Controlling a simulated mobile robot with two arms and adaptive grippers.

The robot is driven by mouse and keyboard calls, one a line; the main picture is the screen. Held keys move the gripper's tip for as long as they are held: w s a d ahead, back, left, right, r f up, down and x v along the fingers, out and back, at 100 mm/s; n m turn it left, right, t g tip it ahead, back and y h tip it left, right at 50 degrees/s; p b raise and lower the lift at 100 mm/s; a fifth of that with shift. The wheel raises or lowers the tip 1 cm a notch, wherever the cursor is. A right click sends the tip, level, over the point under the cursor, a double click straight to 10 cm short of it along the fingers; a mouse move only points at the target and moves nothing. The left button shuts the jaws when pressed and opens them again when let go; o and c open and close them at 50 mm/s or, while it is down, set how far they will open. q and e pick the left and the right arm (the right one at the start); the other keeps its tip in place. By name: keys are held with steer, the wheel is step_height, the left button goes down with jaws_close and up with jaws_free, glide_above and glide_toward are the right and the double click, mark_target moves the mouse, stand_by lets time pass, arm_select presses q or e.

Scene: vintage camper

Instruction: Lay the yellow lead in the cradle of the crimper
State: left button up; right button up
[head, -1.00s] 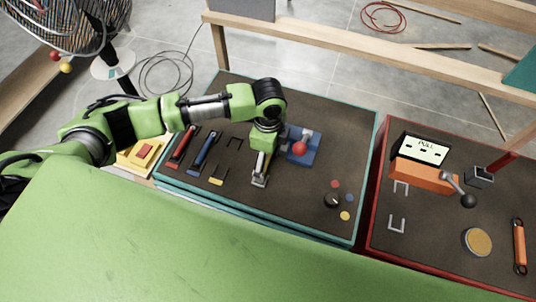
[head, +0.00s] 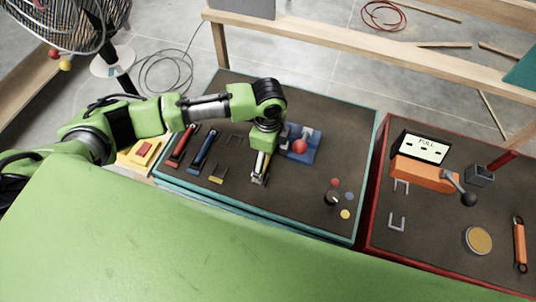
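The crimper (head: 313,154) is a blue block with a grey part and a red-knobbed lever, on the brown top of the teal-edged bench. My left gripper (head: 259,178) points down just left of the crimper, apart from its red knob. A narrow yellow strip, which looks like the yellow lead (head: 265,162), shows along the fingers, which look shut on it. The arm and gripper hide part of the lead and the crimper's left side, so I cannot see the cradle clearly. The holder with the yellow tag (head: 216,180) is empty. My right gripper is not in view.
A red lead (head: 183,147) and a blue lead (head: 205,152) lie in holders at the left. A black knob (head: 332,198) with coloured dots is at the front right. A red-edged bench (head: 440,235) with an orange device stands to the right. The bench middle is clear.

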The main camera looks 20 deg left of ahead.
arm_select(q)
steer(key=shift+w+r, duration=0.1)
steer(key=shift+r, duration=0.05)
steer(key=shift+r, duration=0.3)
step_height(320, 180, up, 11)
stand_by(0.4)
